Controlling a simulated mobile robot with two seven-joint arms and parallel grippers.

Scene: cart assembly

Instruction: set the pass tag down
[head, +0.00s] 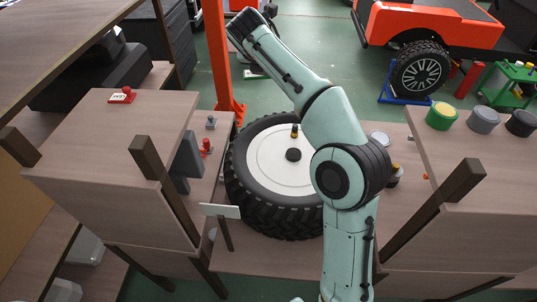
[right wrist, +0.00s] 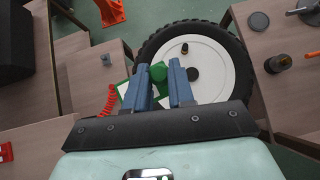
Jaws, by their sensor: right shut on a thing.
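In the right wrist view, my right gripper (right wrist: 161,80) is shut on a green and white piece, which I take to be the pass tag (right wrist: 158,73). In the head view, my right arm reaches up and left over the bench. My left gripper is not in view.
A black tyre with a white disc (head: 281,160) lies on the bench. A grey knob (head: 211,122) and a red piece (head: 206,147) stand left of it. A white plate (head: 220,210) is in front. An orange post (head: 218,60) rises behind. Coloured round pieces (head: 441,115) are at right.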

